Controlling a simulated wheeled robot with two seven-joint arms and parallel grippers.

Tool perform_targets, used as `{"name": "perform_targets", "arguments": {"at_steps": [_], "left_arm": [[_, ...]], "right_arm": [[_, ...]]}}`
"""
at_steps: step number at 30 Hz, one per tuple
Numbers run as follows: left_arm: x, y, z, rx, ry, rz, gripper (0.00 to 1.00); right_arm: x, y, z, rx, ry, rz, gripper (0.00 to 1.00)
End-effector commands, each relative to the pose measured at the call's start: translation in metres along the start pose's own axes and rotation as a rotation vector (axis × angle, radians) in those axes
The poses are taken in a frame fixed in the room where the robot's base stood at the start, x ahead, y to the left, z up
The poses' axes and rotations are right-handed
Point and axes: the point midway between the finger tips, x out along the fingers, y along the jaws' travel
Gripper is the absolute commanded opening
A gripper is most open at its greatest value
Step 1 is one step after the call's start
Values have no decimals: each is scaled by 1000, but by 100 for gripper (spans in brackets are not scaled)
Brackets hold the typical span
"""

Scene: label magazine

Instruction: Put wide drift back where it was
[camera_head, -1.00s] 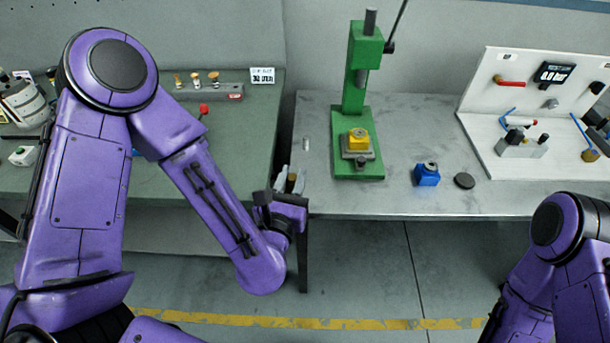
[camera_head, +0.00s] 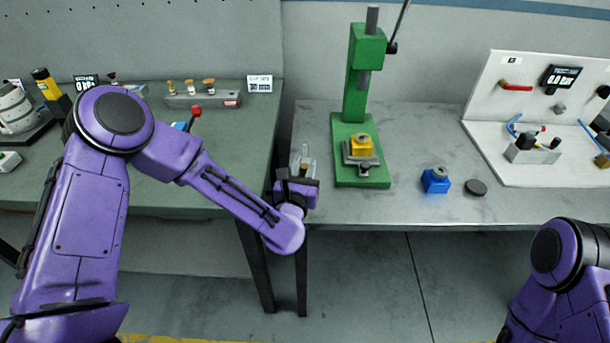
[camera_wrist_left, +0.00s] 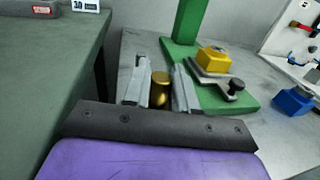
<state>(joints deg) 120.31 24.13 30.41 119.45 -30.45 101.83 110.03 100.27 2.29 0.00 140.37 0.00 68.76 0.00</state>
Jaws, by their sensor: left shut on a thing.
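My left gripper (camera_head: 302,162) is over the left front part of the grey table, left of the green press. In the left wrist view its two grey fingers (camera_wrist_left: 160,82) are shut on a brass cylinder (camera_wrist_left: 160,92), which looks like the wide drift. The cylinder's lower end is hidden behind the gripper's dark plate. A grey rack (camera_head: 203,101) on the green bench holds several brass-topped pieces. A label stand (camera_head: 260,84) is right of it. My right gripper is out of view.
The green press (camera_head: 360,95) carries a yellow block (camera_head: 361,145). A blue block (camera_head: 436,181) and a dark disc (camera_head: 475,187) lie to its right. A gap separates the green bench (camera_head: 245,140) from the grey table (camera_head: 410,115). A red-knobbed lever (camera_head: 195,113) stands before the rack.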

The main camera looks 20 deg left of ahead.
Motion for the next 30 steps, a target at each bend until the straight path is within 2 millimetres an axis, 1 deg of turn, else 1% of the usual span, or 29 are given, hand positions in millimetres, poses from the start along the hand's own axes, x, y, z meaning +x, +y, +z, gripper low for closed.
{"name": "perform_targets", "arguments": {"at_steps": [1,3,6,14,27,30], "left_arm": [[4,0,-7,3,3,0,0],[3,-1,-19,4,5,-2,0],[3,0,-32,3,3,-1,0],[3,0,-36,0,0,1,0],[3,0,-48,0,0,1,0],[3,0,-47,1,1,0,0]], "right_arm": [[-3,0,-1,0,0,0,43],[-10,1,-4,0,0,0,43],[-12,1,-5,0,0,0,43],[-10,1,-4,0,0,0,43],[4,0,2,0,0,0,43],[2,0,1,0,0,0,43]]}}
